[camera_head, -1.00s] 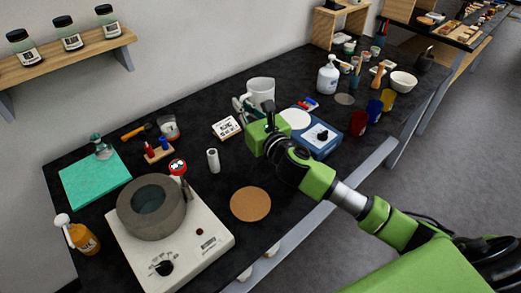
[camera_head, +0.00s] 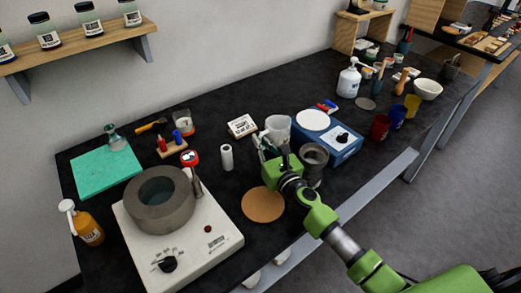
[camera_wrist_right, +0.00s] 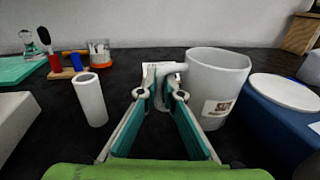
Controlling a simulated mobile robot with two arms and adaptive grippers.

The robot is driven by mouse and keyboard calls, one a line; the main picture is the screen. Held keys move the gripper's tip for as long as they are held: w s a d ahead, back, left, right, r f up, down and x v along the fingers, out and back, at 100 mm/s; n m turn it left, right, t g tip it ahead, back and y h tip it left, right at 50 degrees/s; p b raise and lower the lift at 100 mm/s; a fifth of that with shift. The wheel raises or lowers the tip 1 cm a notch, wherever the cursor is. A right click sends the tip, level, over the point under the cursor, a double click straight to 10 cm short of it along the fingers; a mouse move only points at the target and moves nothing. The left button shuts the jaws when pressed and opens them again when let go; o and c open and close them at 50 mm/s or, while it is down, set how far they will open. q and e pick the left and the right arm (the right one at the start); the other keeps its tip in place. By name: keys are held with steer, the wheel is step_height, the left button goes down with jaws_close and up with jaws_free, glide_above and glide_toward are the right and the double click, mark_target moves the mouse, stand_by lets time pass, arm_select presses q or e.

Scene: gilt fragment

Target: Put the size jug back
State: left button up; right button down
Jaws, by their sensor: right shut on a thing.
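The size jug, a pale grey-white jug with a label, shows in the head view (camera_head: 278,128) and at the right of the wrist view (camera_wrist_right: 218,82). Its handle (camera_wrist_right: 170,70) is between the fingers of my right gripper (camera_head: 266,150), which is shut on it. The jug is upright, left of the blue scale (camera_head: 340,140). Whether its base touches the table is unclear. A round cork mat (camera_head: 263,204) lies bare on the black table, in front of the jug and gripper. My left gripper is not in view.
A dark grey metal pot (camera_head: 314,158) stands right beside my right gripper. A white cylinder (camera_head: 227,157) stands to the left, and a small labelled box (camera_head: 242,125) behind. A hot plate (camera_head: 205,225) with a round stone-grey vessel (camera_head: 160,198) fills the front left.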

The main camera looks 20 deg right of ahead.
steer(key=shift+f+b, duration=0.45)
steer(key=shift+f, duration=0.8)
steer(key=shift+f, duration=0.15)
steer(key=c, duration=2.2)
jaws_free()
steer(key=shift+s+r, duration=0.1)
steer(key=shift+r, duration=0.1)
steer(key=s, duration=0.4)
steer(key=s+d, duration=0.1)
steer(key=s, duration=0.3)
steer(key=s+b, duration=0.1)
steer(key=s, duration=0.2)
steer(key=shift+s+d, duration=0.3)
steer(key=shift+s, duration=0.1)
